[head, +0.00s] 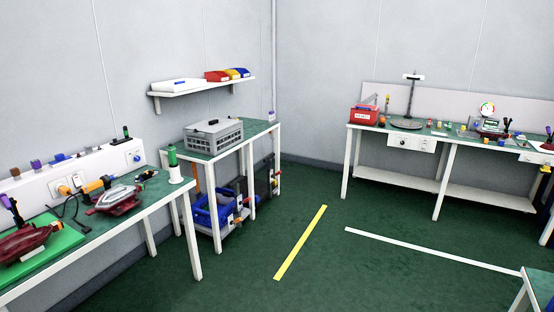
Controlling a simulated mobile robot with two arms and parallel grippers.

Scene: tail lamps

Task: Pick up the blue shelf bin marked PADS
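A small blue bin (243,72) stands at the right end of a row of bins on the wall shelf (205,88), beside a yellow bin (233,74) and a red bin (217,76). Any marking on it is too small to read. A larger blue bin (202,217) sits low under the middle table, with things in or around it; I cannot read PADS on it either. Neither of my grippers is in view.
A grey crate (213,137) stands on the middle table (258,128), below the shelf. A workbench (150,190) with red lamp parts is at left. Another bench (450,140) with a red box (363,115) is at back right. The green floor (330,260) between them is clear.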

